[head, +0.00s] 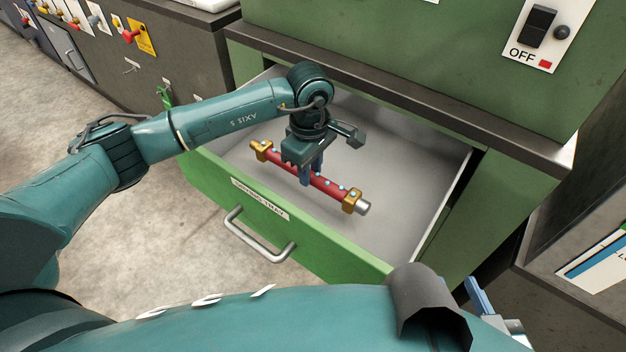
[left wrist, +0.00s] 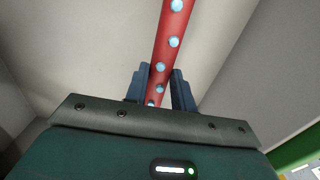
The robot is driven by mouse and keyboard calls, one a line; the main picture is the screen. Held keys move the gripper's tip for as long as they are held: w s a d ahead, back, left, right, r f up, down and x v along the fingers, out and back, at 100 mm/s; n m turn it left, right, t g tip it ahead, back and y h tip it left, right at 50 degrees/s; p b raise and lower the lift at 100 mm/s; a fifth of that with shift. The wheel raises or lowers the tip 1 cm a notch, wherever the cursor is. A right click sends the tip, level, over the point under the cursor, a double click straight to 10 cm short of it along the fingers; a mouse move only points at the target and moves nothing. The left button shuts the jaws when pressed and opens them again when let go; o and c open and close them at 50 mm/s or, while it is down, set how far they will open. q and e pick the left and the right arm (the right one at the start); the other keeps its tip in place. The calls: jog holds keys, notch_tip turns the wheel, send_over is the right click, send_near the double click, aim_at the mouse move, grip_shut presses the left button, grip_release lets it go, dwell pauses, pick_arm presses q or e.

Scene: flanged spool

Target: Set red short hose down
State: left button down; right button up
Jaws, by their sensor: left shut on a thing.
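The red short hose (head: 334,187) has pale blue dots, a brass clamp near each end and a silver tip at its right end. My left gripper (head: 311,172) is shut on it near the middle, from above. The hose is over the floor of the open drawer (head: 410,215); I cannot tell whether it touches the floor. In the left wrist view the hose (left wrist: 166,48) passes between the two blue fingers. My right gripper (head: 482,302) shows only in part at the lower right, and its jaws are not clear.
The drawer has a green front with a label and a metal handle (head: 258,236). Its grey floor is otherwise bare, with free room to the right of the hose. The green cabinet with a dark ledge (head: 400,95) overhangs the drawer's back.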

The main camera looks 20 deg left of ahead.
pick_arm(q)
notch_tip(320, 180, down, 4)
jog(key=shift+r, duration=0.1)
jog(key=shift+b, duration=0.3)
jog(key=c, duration=1.6)
grip_release()
jog(key=shift+f, duration=0.25)
jog(key=o, duration=0.4)
jog(key=shift+o, duration=0.2)
jog(key=shift+r, duration=0.1)
